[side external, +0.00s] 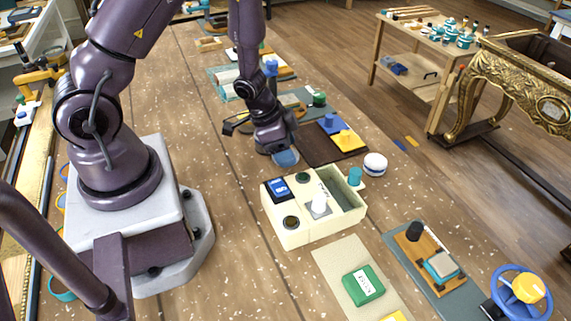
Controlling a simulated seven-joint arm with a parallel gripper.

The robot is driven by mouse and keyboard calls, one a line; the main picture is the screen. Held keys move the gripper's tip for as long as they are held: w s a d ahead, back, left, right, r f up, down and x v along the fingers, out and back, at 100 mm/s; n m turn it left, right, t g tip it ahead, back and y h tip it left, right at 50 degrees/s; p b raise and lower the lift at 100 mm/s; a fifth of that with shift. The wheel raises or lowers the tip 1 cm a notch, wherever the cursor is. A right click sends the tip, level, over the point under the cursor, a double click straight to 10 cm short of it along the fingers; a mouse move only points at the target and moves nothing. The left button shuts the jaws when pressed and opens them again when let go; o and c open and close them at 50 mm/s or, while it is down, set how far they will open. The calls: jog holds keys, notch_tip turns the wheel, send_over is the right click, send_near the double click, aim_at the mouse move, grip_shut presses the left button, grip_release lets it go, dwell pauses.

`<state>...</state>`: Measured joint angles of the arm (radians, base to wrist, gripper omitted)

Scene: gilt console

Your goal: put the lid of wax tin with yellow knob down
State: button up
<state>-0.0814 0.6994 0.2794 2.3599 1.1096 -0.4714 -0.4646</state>
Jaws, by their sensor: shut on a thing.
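My gripper (281,145) points down just behind the cream divided box, with its fingers mostly hidden by its own body. It is shut on a round blue-grey piece (287,158), which looks like a lid and shows just below the gripper. Its knob is hidden, so I cannot see the knob's colour. I cannot tell whether the piece touches anything beneath. No open wax tin can be made out clearly. A yellow block with a yellow knob (348,141) sits on a dark brown board to the right, beside a blue block with a blue knob (328,122).
The cream divided box (292,238) stands in front of my gripper, holding small items. A white round jar with a dark band (375,164) and a teal cylinder (355,177) stand to the right. A green box (363,286) lies nearer. Bare bench lies left of the box.

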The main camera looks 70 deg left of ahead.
aim_at(285, 173)
jog(key=shift+f, duration=2.35)
jog(key=shift+f, duration=0.1)
jog(key=o, duration=0.9)
